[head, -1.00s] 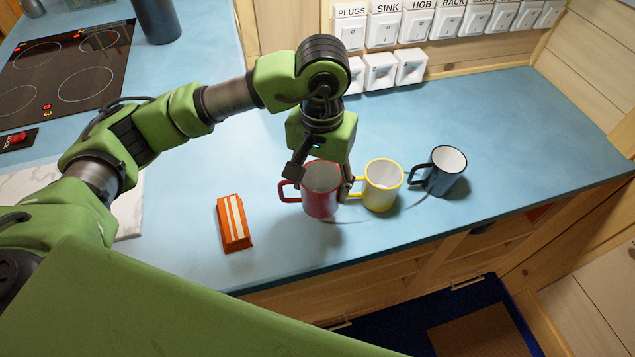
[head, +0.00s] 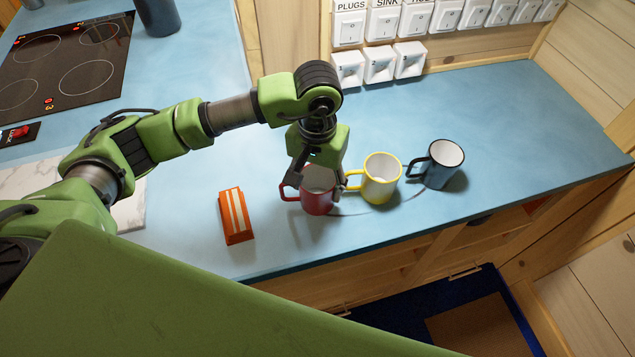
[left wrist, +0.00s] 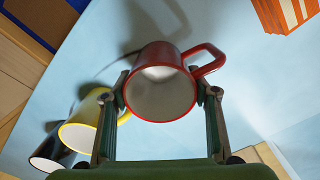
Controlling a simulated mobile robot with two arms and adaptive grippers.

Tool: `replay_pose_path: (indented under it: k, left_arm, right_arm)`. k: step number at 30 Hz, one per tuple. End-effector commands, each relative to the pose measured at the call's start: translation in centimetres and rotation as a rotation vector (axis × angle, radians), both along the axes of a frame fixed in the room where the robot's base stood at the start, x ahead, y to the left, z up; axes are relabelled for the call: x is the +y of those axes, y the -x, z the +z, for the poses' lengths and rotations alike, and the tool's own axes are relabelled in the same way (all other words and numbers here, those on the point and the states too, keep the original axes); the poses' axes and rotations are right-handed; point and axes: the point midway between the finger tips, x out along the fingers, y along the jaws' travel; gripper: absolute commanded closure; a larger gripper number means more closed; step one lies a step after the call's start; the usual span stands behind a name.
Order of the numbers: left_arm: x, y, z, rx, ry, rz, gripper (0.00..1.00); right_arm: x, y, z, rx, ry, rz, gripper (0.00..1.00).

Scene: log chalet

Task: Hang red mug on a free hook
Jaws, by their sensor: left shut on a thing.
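The red mug (head: 318,200) is upright at the blue counter, white inside, with its handle to the left in the head view. My left gripper (head: 318,190) reaches down from above with its fingers on both sides of the mug and is shut on it. In the left wrist view the red mug (left wrist: 160,85) sits between the two fingertips (left wrist: 160,92), its handle at upper right. I cannot tell whether its base touches the counter. No hook shows in these views. My right gripper is not in view.
A yellow mug (head: 380,182) stands close to the right of the red mug, and a dark blue mug (head: 440,168) stands beyond it. An orange striped block (head: 235,216) lies to the left. White switches (head: 380,62) line the back wall. The counter's right part is clear.

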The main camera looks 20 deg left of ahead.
Motion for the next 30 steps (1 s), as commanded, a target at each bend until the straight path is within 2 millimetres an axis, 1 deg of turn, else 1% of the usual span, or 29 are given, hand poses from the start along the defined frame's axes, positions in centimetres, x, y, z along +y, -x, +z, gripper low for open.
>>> replay_pose_path:
  k: [1,2,3,14,17,20,21,23,24,26,29,30]
  left_arm:
    - [0.0,0.0,-0.1,-0.001,0.0,0.0,0.41]
    - [0.0,0.0,0.0,0.0,0.0,0.0,0.33]
    - [0.0,0.0,0.0,0.0,0.0,0.0,0.29]
    - [0.0,0.0,0.1,0.0,0.0,0.001,0.29]
    - [0.0,0.0,0.3,0.0,0.0,0.001,0.29]
    - [0.0,0.1,0.4,0.002,0.001,0.001,0.29]
    - [-0.1,-0.2,0.5,-0.005,0.002,-0.001,0.29]
    - [-0.1,-0.3,1.5,-0.009,0.002,-0.001,0.29]
    - [0.0,-0.2,2.3,-0.01,0.0,-0.002,0.29]
    - [0.3,-0.1,3.0,-0.008,0.0,0.0,0.29]
    - [0.6,0.0,4.9,-0.01,0.0,0.0,0.29]
    - [0.6,-0.1,6.2,-0.01,0.001,0.0,0.29]
  right_arm:
    - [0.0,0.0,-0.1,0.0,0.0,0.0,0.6]
    - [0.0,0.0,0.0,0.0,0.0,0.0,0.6]
    - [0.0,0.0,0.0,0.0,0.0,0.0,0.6]
    - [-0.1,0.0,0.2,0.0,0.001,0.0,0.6]
    - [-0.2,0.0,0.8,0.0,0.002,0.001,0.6]
    - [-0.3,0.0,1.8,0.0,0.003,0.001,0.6]
    - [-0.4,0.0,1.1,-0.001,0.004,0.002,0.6]
    - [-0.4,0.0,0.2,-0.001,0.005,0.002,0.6]
    - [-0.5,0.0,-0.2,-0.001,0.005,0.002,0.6]
    - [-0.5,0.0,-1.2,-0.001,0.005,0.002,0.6]
    - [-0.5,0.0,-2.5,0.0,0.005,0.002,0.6]
    - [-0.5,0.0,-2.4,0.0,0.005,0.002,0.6]
